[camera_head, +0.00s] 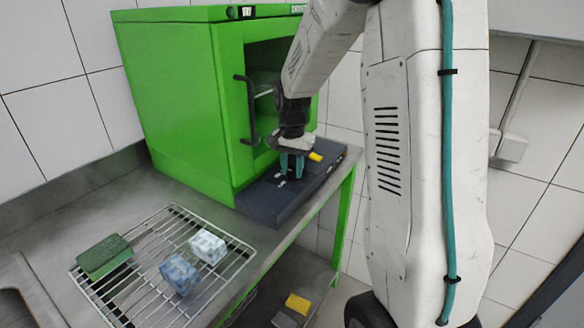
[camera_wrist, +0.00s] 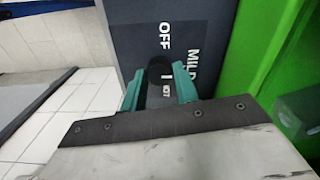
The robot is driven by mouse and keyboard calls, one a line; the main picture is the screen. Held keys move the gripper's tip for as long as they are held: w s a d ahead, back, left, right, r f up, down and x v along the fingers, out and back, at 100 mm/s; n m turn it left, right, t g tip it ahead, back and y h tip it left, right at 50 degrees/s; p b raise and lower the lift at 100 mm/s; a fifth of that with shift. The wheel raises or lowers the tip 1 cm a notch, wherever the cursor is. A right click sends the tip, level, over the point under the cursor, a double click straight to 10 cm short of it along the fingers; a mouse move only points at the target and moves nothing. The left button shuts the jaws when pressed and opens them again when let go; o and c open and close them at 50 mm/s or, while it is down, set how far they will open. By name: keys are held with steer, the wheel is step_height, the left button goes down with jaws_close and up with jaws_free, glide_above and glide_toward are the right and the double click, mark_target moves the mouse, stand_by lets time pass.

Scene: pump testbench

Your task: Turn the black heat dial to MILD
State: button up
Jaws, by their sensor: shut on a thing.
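The black heat dial (camera_wrist: 158,70) shows in the wrist view as a dark rounded knob between my teal fingertips. My gripper (camera_wrist: 160,84) is shut on it, with one finger on either side. The dial sits on a dark grey panel (camera_wrist: 140,22), printed OFF, MILD and HOT around it. A short white stroke shows between OFF and HOT; I cannot tell whether it is the dial's pointer. In the head view my gripper (camera_head: 291,165) points down onto the dark panel box (camera_head: 262,200), and its fingers hide the dial.
A green cabinet (camera_head: 170,90) with a black handle (camera_head: 249,110) stands beside the panel. A wire rack (camera_head: 150,240) on the steel counter holds a green sponge-like block (camera_head: 104,256), a bluish block (camera_head: 179,274) and a white block (camera_head: 207,246).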

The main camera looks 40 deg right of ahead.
mark_target(292, 172)
steer(key=o, duration=1)
steer(key=shift+r, duration=0.15)
step_height(292, 172, up, 8)
steer(key=shift+f, duration=0.2)
steer(key=s+a+r+n, duration=0.1)
steer(key=s+a+n, duration=0.3)
steer(key=s, duration=0.5)
steer(key=s+a+r+n+t, duration=0.1)
steer(key=s+a+r+n, duration=0.1)
steer(key=s+a+n, duration=0.2)
steer(key=s+a+r+n, duration=0.2)
steer(key=s+a+n, duration=0.2)
steer(key=s+a, duration=0.4)
steer(key=shift+s+a+r, duration=0.1)
steer(key=shift+s+a, duration=0.05)
steer(key=shift+s, duration=1.65)
steer(key=shift+s+a, duration=0.15)
steer(key=shift+s, duration=1.6)
